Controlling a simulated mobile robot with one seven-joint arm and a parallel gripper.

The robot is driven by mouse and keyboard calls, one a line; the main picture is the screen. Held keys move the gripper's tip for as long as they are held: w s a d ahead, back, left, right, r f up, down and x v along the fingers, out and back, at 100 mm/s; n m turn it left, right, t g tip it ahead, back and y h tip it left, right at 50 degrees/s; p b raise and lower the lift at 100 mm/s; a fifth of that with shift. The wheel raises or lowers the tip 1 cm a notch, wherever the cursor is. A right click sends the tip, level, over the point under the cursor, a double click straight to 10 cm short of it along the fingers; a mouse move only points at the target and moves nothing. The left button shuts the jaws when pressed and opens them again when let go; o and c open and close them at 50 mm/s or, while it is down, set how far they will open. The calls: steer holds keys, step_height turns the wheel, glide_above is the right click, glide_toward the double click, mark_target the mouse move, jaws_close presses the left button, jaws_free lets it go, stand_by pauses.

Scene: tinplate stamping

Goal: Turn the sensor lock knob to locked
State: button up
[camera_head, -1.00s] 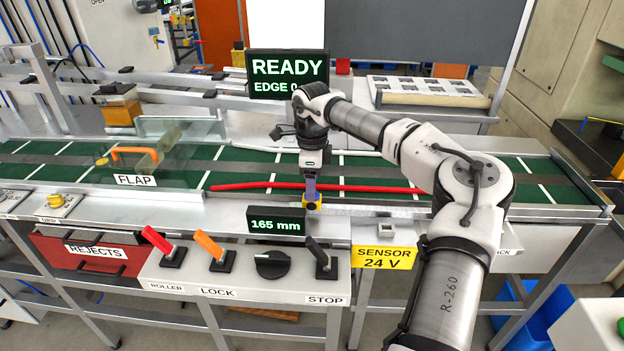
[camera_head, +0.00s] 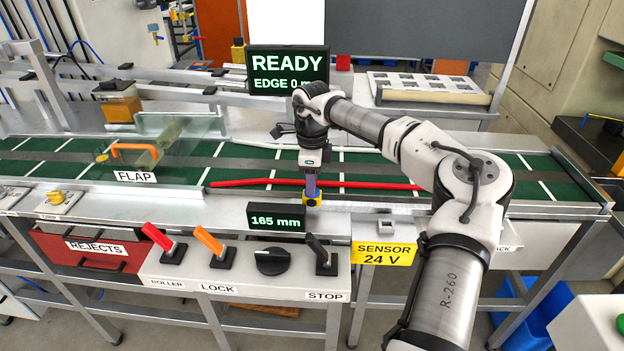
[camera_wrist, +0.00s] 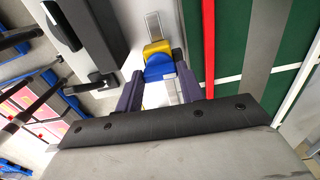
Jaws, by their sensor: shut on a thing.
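A small yellow block (camera_head: 313,202) sits at the conveyor's front rail, above the 165 mm display. In the wrist view the yellow block (camera_wrist: 156,47) has a blue knob (camera_wrist: 160,69) on it. My gripper (camera_head: 312,192) points down onto it, with its two purple fingers (camera_wrist: 160,80) on either side of the blue knob, shut on it. No lock marking on the knob can be read. A separate round black knob (camera_head: 272,262) is on the front panel, away from my gripper.
The front panel (camera_head: 200,272) carries a red lever (camera_head: 158,238), an orange lever (camera_head: 210,243) and a black lever (camera_head: 320,252). A red strip (camera_head: 370,186) lies along the green belt behind my gripper. The screen (camera_head: 288,70) reads READY.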

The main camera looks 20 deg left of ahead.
steer(key=m+b, duration=0.1)
steer(key=m, duration=0.3)
steer(key=m+b, duration=0.1)
steer(key=m, duration=0.3)
steer(key=shift+m, duration=0.3)
steer(key=m+b, duration=0.1)
steer(key=m, duration=0.3)
steer(key=shift+m, duration=0.3)
steer(key=m+b, duration=0.1)
steer(key=m, duration=0.3)
steer(key=shift+m, duration=0.3)
steer(key=o, duration=1)
